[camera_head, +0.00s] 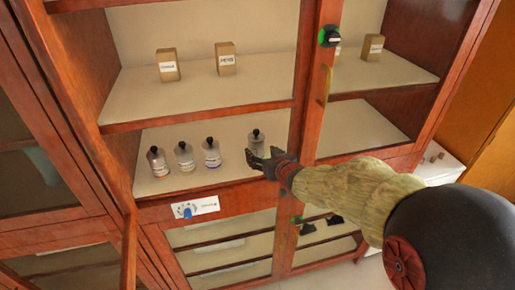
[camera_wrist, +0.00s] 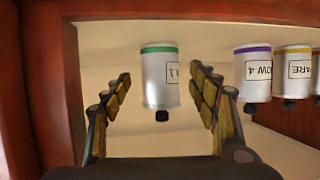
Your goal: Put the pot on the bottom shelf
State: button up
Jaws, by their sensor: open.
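Small pale pots with black knobs stand in a row on the lower open shelf (camera_head: 190,187); I cannot tell which one the task means. One pot (camera_head: 256,139) stands apart at the right, just beyond my gripper (camera_head: 268,162). In the wrist view, a pot with a green band (camera_wrist: 160,75) appears upside down, in line with the gap between the open fingers of my gripper (camera_wrist: 160,95).
More pots stand to the left (camera_head: 184,157); in the wrist view one has a purple band (camera_wrist: 253,72), one a yellow band (camera_wrist: 292,74). Small labelled boxes (camera_head: 225,58) stand on the upper shelf. A red wooden post (camera_head: 312,110) is right beside my gripper. Glazed doors close the lower part.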

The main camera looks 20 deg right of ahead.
jog(key=p+v, duration=0.1)
jog(key=v, duration=0.5)
jog(key=shift+s+r, duration=0.1)
jog(key=shift+s, duration=0.1)
jog(key=shift+s, duration=0.1)
